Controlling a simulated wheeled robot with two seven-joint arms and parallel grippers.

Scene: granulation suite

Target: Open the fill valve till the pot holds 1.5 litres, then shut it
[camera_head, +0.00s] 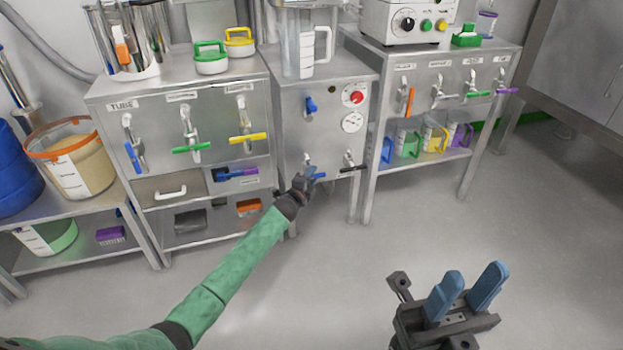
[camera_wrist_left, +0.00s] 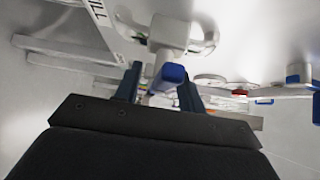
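The fill valve (camera_head: 320,176) has a blue lever and sits low on the front of the middle steel cabinet. My left gripper (camera_head: 303,180) is at this lever. In the left wrist view the lever's blue end (camera_wrist_left: 173,74) shows between my two spread fingertips (camera_wrist_left: 160,90), nearer the right one; I see no clear grip on it. A label reading FILL (camera_wrist_left: 101,12) is beside it. A clear jug with a white handle (camera_head: 300,45), perhaps the pot, stands on this cabinet; its liquid level cannot be read. My right gripper (camera_head: 465,290) is open and empty above the floor.
A black-levered valve (camera_head: 350,168) is just right of the fill valve. A blue knob (camera_head: 310,105), red button (camera_head: 355,97) and dial (camera_head: 352,122) are above. Cabinets with coloured levers flank it. The floor in front is clear.

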